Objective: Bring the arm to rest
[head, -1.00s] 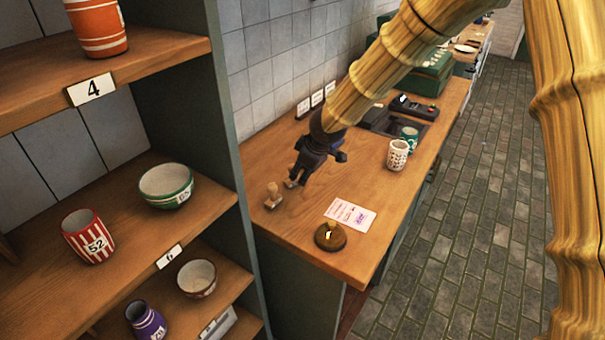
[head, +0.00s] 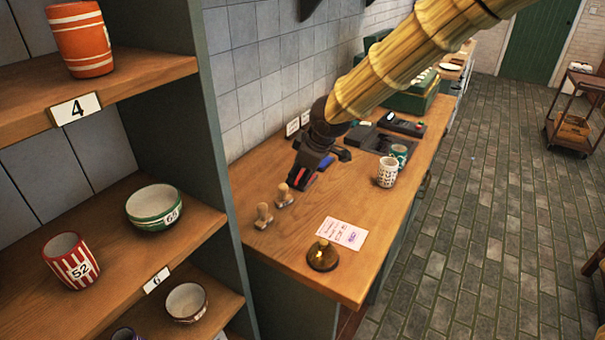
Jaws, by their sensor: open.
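My gripper (head: 302,187) is dark with a red and a blue mark on it. It is open and empty, over the wooden counter (head: 300,245) near the tiled wall. Two small wooden-handled stamps stand on the counter just below and left of it, one nearer the gripper (head: 284,196) and one further left (head: 263,216). I cannot tell whether the fingertips touch the nearer stamp. My arm reaches in from the upper right.
A bell-like brass item (head: 322,257) and a paper slip (head: 342,232) lie near the counter's front. A patterned cup (head: 387,172) and a green cup (head: 399,153) stand to the right. Shelves with pottery (head: 155,207) fill the left. A cart (head: 577,125) stands on the open floor.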

